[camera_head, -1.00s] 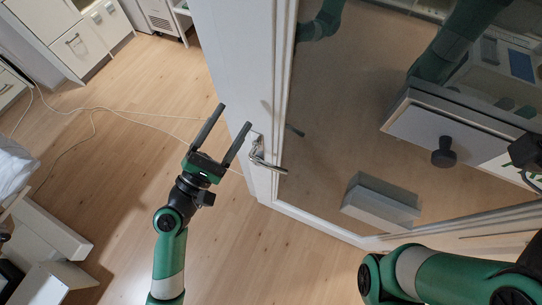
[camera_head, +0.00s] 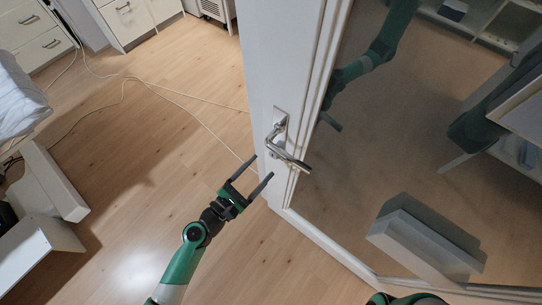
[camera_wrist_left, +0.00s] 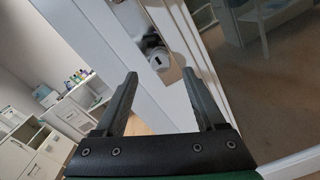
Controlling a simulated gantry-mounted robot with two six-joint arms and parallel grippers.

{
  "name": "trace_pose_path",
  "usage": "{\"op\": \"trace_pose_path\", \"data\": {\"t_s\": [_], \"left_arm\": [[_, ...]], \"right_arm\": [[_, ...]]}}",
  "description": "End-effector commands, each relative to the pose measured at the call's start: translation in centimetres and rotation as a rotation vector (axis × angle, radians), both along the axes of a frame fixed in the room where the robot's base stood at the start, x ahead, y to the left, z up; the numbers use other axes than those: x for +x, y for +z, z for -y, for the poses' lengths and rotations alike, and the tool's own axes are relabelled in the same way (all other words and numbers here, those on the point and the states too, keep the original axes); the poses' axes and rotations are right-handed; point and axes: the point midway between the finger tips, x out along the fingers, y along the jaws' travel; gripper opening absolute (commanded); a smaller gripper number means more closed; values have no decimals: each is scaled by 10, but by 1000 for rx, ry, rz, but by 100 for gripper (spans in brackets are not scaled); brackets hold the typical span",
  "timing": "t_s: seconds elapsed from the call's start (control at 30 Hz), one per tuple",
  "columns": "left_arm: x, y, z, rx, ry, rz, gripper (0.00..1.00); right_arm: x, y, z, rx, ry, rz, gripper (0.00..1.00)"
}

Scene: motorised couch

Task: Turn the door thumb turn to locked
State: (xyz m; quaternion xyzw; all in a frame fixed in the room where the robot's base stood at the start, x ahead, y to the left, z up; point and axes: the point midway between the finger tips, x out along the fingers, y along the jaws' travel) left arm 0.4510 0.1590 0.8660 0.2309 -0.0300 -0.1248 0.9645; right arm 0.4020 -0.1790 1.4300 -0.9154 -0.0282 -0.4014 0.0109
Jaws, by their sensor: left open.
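The white door (camera_head: 262,55) stands edge-on in the head view, with a metal lock plate and lever handle (camera_head: 290,158) on its frame. In the left wrist view the metal plate (camera_wrist_left: 178,60) carries a small rounded fitting, likely the thumb turn (camera_wrist_left: 157,60), partly blurred. My left gripper (camera_head: 263,166) is open and empty, its fingers pointing up toward the door just below and left of the handle. In the wrist view the left gripper (camera_wrist_left: 160,74) has the fitting between and beyond its fingertips, apart from them. My right gripper is out of view.
The door's large glass pane (camera_head: 410,130) fills the right, showing reflections. A pale box-like shape (camera_head: 420,245) shows low in the pane. White drawers (camera_head: 125,15) stand at the back left, and thin cables (camera_head: 150,88) cross the wooden floor. The floor left of the door is mostly open.

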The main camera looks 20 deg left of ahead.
Motion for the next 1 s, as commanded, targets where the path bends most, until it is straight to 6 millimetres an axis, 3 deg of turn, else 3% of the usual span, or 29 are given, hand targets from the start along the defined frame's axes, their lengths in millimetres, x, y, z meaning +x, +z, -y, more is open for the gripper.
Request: {"op": "trace_pose_path", "data": {"t_s": [0.1, 0.27, 0.6, 1.0], "left_arm": [[26, 0, 7, 2, -2, 3, 72], [48, -1, 13, 1, -1, 1, 72], [55, 0, 14, 1, 0, 0, 72], [55, 0, 14, 1, 0, 0, 2]], "right_arm": [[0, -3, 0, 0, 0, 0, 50], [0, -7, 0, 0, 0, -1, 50], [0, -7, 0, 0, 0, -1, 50], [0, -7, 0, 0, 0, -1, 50]]}}
